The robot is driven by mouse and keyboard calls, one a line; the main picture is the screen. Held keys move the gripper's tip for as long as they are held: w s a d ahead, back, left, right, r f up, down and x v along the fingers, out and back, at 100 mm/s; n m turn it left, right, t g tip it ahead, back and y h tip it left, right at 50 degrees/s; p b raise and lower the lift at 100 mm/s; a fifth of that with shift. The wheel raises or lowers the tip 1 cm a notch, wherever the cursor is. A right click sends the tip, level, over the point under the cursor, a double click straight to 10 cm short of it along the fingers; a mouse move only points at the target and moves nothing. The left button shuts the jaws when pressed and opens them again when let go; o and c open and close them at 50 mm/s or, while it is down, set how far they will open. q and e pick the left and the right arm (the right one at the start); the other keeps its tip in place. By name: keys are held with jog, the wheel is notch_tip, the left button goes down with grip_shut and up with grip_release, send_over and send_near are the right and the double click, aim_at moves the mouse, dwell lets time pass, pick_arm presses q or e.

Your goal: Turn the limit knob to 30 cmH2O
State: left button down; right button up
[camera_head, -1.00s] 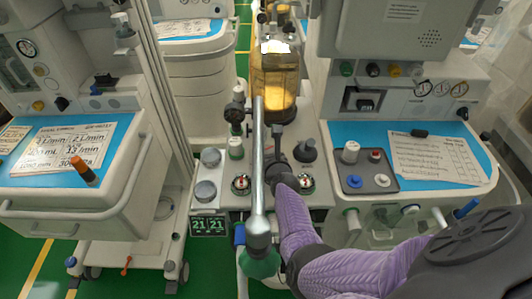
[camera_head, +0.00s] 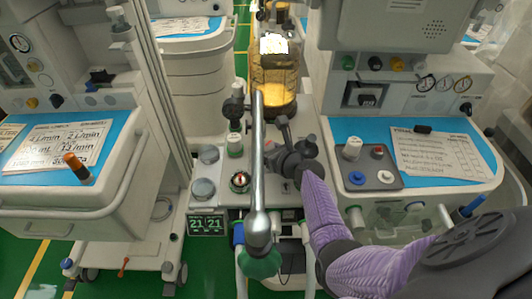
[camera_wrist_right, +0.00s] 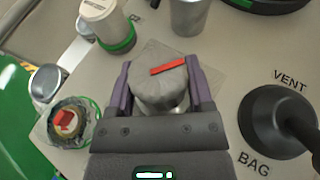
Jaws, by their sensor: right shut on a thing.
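A grey round knob (camera_wrist_right: 165,88) with a red pointer bar stands between the purple fingers of my right gripper (camera_wrist_right: 162,77) in the wrist view. The fingers are shut on its sides. The red bar lies nearly crosswise, its right end slightly higher. I cannot read any scale around it. In the head view my right gripper (camera_head: 280,158) is over the cart's middle panel, partly behind a silver pole, and the held knob is hidden. My left gripper is not in view.
A second red-marked knob (camera_wrist_right: 67,121) sits left of the held one. A black BAG/VENT lever (camera_wrist_right: 275,118) stands close on the right. A green-banded cylinder (camera_wrist_right: 115,28) is at upper left. The silver pole (camera_head: 258,170) crosses in front of the panel.

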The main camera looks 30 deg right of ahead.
jog(key=n+y+b, duration=0.1)
jog(key=n+y, duration=0.1)
jog(key=shift+f+g+y, duration=0.1)
jog(key=shift+g+y, duration=0.2)
jog(key=shift+n+y+b, duration=0.45)
jog(key=shift+n+y, duration=0.15)
jog(key=shift+n, duration=0.1)
jog(key=o, duration=1.3)
jog(key=shift+c, duration=0.2)
